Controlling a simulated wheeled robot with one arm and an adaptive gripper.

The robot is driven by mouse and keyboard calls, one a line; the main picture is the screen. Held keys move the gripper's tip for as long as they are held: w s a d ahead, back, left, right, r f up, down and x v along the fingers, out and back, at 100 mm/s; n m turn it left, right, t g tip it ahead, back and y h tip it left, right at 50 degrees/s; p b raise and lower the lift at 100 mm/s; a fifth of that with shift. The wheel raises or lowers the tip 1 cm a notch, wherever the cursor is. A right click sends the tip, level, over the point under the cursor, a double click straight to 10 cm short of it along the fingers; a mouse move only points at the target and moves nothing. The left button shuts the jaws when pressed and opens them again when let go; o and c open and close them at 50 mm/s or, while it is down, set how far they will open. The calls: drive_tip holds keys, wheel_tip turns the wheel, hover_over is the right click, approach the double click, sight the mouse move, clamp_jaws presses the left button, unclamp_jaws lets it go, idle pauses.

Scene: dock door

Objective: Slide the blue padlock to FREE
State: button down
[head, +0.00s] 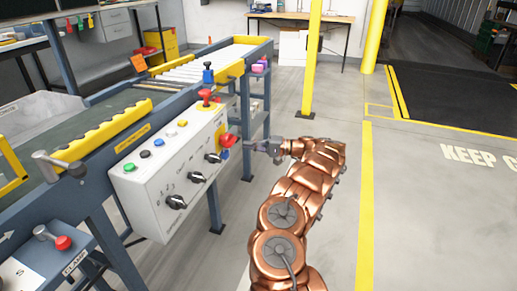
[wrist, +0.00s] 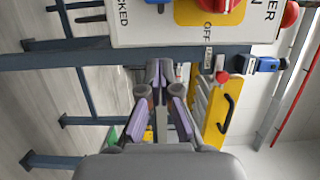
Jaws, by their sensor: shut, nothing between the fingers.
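The blue padlock (head: 224,154) sits on the white control box (head: 168,170), just below the red switch handle (head: 228,140) at the box's right end. In the wrist view, a blue piece that looks like the padlock (wrist: 155,3) is cut by the top edge, between lettering ending in "CKED" and a yellow plate (wrist: 205,14) marked "OFF". The FREE mark is not readable. My gripper (head: 252,147) is shut and empty, just right of the box in the head view. In the wrist view its fingertips (wrist: 159,72) are below the box's edge, apart from the padlock.
A roller conveyor (head: 185,75) with yellow guards runs behind the box. A red mushroom button (head: 206,97) stands on the box's top. Black knobs (head: 177,202) stick out from its front. A yellow post (head: 311,60) stands behind; the floor on the right is clear.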

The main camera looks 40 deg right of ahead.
sight(225, 154)
drive_tip(key=a+b, duration=0.1)
drive_tip(key=a, duration=0.5)
drive_tip(key=shift+w, duration=0.25)
idle(0.6)
